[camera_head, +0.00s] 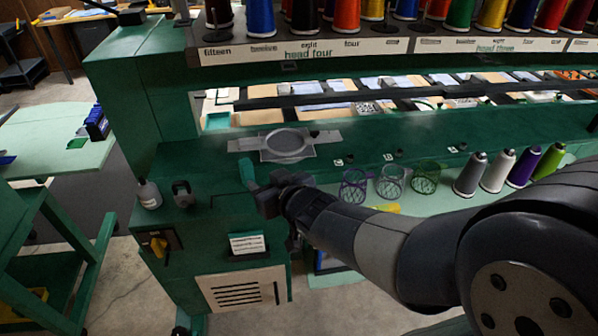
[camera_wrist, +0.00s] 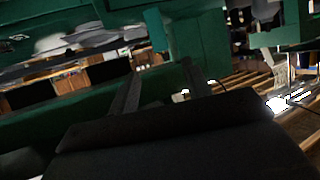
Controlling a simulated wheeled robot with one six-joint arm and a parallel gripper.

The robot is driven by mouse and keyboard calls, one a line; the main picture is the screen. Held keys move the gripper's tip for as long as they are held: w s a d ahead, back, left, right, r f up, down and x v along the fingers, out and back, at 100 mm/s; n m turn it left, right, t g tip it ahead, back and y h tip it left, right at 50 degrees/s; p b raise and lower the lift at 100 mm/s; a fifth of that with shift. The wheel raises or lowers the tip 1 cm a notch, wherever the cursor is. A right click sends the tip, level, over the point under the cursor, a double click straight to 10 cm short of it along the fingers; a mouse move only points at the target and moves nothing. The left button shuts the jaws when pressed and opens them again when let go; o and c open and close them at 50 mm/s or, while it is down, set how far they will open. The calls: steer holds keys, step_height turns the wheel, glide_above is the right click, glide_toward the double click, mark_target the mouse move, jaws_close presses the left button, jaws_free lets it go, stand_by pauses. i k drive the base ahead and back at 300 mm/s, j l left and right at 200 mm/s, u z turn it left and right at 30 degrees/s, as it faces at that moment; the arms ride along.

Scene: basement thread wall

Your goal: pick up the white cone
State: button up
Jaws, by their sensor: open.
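The white cone (camera_head: 498,170) stands upright on the green ledge at the right in the head view. It stands between a grey cone (camera_head: 470,175) on its left and a purple cone (camera_head: 524,167) on its right. A yellow-green cone (camera_head: 549,161) ends the row. My gripper (camera_head: 258,187) is far to the left of the white cone, in front of the machine's left end, and is empty. In the wrist view my gripper (camera_wrist: 162,82) shows two fingers spread apart with nothing between them. I cannot make out the white cone in the wrist view.
Purple, grey and green mesh cups (camera_head: 391,181) stand on the ledge between my gripper and the cones. A round grey hoop plate (camera_head: 285,144) lies behind my gripper. A small white bottle (camera_head: 148,194) stands at the left. Several coloured spools (camera_head: 347,15) line the upper rack.

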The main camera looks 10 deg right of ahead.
mark_target(492, 181)
steer(key=z, duration=1.6)
steer(key=i+j+z, duration=0.15)
steer(key=i+z, duration=0.15)
steer(key=z, duration=0.15)
steer(key=i+j+z, duration=0.25)
steer(key=z, duration=0.2)
steer(key=i+j+z, duration=0.4)
steer(key=k+l, duration=0.05)
steer(key=k, duration=0.05)
